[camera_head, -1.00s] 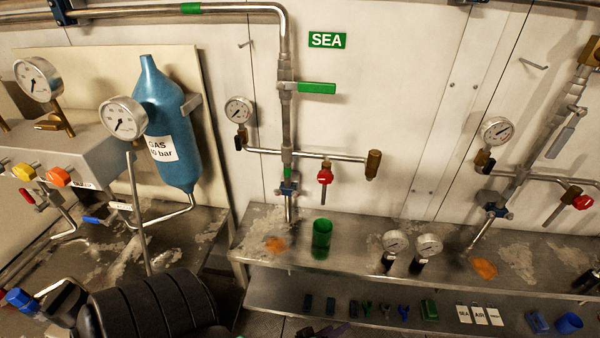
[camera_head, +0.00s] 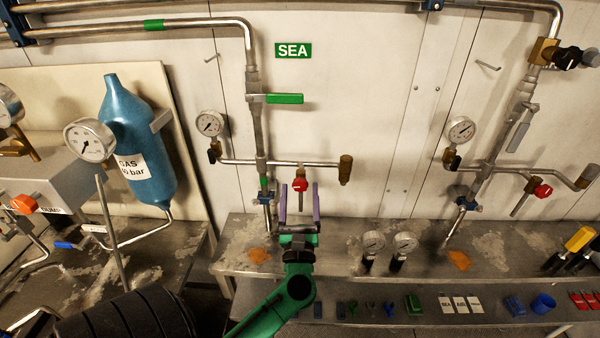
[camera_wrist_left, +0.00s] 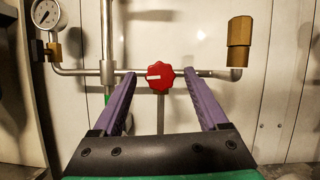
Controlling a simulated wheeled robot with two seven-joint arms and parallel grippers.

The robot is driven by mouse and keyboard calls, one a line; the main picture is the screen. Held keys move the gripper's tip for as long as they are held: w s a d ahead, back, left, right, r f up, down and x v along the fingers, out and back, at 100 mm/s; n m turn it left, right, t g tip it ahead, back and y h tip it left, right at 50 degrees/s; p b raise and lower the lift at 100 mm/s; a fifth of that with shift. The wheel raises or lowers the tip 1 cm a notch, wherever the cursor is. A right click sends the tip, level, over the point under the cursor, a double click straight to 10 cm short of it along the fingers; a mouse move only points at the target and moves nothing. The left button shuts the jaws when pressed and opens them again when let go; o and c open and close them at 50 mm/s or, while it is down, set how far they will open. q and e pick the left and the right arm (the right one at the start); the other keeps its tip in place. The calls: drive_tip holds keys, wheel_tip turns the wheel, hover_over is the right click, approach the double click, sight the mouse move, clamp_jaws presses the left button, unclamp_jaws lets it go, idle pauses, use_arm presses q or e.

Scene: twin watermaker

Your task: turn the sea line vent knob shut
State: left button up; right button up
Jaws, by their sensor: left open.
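The red vent knob (camera_head: 300,185) sits on the sea line's horizontal pipe, under the green SEA sign (camera_head: 293,50). In the left wrist view the red knob (camera_wrist_left: 160,77) has a white mark lying roughly level. My left gripper (camera_head: 299,194) is open, its purple fingers pointing at the knob. In the left wrist view the fingers of my left gripper (camera_wrist_left: 159,74) appear one on each side of the knob, with clear gaps; contact is not visible. My right gripper is not in view.
A pressure gauge (camera_head: 210,124) is left of the knob and a brass fitting (camera_head: 345,170) is right of it. A green-handled valve (camera_head: 284,98) is above. A steel shelf (camera_head: 330,262) below holds two loose gauges (camera_head: 389,243). A second line with another red knob (camera_head: 543,191) stands right.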

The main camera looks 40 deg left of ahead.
sight(300, 185)
use_arm(q)
drive_tip(key=x, duration=0.3)
drive_tip(key=shift+p, duration=0.35)
clamp_jaws()
drive_tip(key=shift+r+m+t+h+p, duration=0.25)
drive_tip(key=shift+m+h+p, duration=0.25)
drive_tip(key=shift+m, duration=0.5)
drive_tip(key=shift+m+t+h+p, duration=0.35)
drive_tip(key=shift+m+t+h, duration=0.1)
drive_tip(key=shift+m, duration=0.45)
drive_tip(key=shift+f, duration=0.25)
unclamp_jaws()
drive_tip(key=shift+d, duration=0.1)
